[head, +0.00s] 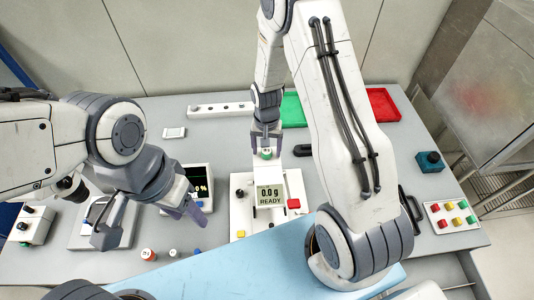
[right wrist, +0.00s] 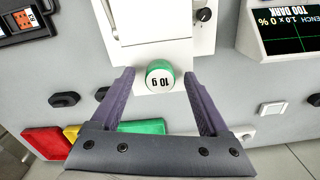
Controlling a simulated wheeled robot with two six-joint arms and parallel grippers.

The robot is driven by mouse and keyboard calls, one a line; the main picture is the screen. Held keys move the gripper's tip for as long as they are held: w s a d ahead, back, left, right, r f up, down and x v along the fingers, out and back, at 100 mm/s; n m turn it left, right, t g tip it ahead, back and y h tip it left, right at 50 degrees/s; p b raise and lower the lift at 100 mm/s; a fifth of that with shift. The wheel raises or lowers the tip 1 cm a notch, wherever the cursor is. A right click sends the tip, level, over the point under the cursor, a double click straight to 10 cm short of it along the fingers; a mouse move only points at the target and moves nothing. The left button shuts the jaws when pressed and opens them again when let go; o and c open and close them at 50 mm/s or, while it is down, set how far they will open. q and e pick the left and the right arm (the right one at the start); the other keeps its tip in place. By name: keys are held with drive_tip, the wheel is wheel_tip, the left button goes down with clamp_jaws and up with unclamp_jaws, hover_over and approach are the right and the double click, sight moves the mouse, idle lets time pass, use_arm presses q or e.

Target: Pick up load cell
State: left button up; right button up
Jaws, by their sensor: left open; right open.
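A small white and green cylinder marked "10 g" (right wrist: 159,77) stands at the end of a white block; it also shows in the head view (head: 266,153). My right gripper (head: 266,138) is open above it. In the right wrist view, the cylinder lies between the fingertips of this gripper (right wrist: 160,80), with a gap on each side. A white device (head: 269,194) with a display reading "0.0 g READY" stands just in front. I cannot tell which part is the load cell. My left gripper (head: 150,220) is open and empty over the left part of the table.
Green (head: 292,110) and red (head: 382,104) trays lie at the back. A black monitor (head: 199,184) is close to my left gripper. A button box (head: 451,217) and a teal block (head: 430,161) are at right.

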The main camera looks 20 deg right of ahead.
clamp_jaws()
drive_tip(key=shift+r, duration=0.1)
